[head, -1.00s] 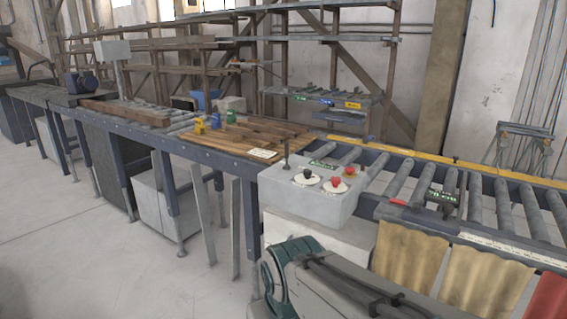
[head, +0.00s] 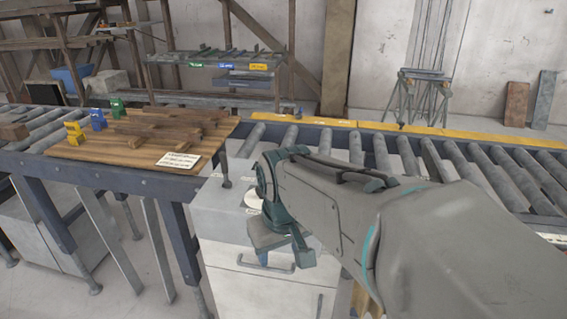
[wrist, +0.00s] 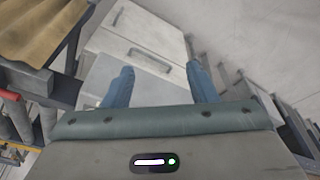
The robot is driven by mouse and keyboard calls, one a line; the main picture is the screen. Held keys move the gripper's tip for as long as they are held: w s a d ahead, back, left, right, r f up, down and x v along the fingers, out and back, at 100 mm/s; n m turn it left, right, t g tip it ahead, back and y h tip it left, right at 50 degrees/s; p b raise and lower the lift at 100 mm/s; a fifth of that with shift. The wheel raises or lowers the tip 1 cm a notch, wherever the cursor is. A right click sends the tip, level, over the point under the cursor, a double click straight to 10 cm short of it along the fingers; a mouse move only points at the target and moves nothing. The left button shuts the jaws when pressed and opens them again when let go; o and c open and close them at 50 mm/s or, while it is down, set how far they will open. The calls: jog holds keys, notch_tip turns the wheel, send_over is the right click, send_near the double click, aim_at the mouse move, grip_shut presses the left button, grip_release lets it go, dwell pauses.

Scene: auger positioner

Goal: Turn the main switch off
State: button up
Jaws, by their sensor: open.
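The grey control box (head: 222,207) stands at the front edge of the roller conveyor, and my arm covers much of its top. A black upright lever (head: 224,168) shows at its back left corner. Part of a white round plate (head: 252,199) shows beside my gripper; the red knobs are hidden. I cannot tell which control is the main switch. My gripper (head: 283,252) is open and empty, pointing down at the front of the box, in front of the drawers. The wrist view shows its two blue fingers (wrist: 160,88) apart, with nothing between them.
A wooden board (head: 120,160) with colored blocks and a paper label lies to the left. Conveyor rollers (head: 500,185) run behind and right.

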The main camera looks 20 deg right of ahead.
jog(key=w+d+r+n+g+p, duration=0.2)
jog(key=w+d+r+p, duration=0.5)
jog(key=w+d+r, duration=0.7)
jog(key=f, duration=0.4)
jog(key=a+f+p, duration=0.1)
jog(key=f, duration=0.4)
jog(key=w+f, duration=0.1)
jog(key=f, duration=0.4)
jog(key=shift+a+p, duration=0.2)
jog(key=shift+p, duration=0.2)
jog(key=c, duration=1)
